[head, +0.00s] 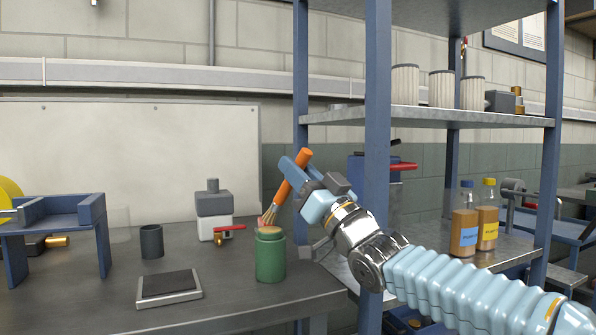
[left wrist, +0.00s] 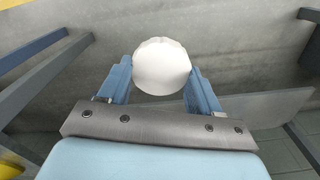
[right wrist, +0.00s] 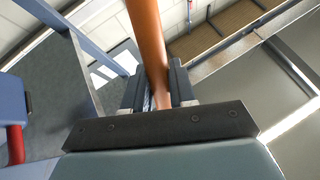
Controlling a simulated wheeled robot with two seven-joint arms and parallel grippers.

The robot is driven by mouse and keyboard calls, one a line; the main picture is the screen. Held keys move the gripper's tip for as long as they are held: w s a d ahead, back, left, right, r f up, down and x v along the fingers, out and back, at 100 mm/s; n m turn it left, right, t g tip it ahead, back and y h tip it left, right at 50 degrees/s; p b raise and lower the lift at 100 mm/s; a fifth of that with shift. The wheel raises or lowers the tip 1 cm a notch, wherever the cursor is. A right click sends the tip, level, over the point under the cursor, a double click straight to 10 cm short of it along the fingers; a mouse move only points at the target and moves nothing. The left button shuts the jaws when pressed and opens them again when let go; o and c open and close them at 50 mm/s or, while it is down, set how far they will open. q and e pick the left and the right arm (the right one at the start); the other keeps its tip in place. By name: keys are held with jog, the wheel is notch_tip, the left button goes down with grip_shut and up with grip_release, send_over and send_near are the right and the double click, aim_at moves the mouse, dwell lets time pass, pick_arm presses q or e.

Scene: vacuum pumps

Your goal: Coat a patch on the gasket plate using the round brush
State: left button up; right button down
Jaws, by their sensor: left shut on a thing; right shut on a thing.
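The round brush (head: 293,174) has an orange handle and pale bristles. My right gripper (head: 304,182) is shut on its handle, which also shows in the right wrist view (right wrist: 148,40). The brush is tilted, bristles down, at the mouth of a green jar (head: 270,258); I cannot tell whether they touch the tan contents. A flat plate with a dark top and pale rim (head: 168,287), probably the gasket plate, lies on the bench left of the jar. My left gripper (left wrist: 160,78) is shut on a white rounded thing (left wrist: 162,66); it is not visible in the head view.
A dark cup (head: 151,241), a grey and white block-shaped device (head: 213,212) and a red-handled valve (head: 228,232) stand behind the plate. A blue stand (head: 75,215) is at the left. A shelf post (head: 377,130) rises close to my right arm. Two bottles (head: 475,225) stand on the right.

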pick_arm(q)
jog(key=shift+f+b, duration=0.7)
jog(key=shift+f, duration=0.05)
pick_arm(e)
jog(key=shift+f, duration=0.75)
dwell(0.7)
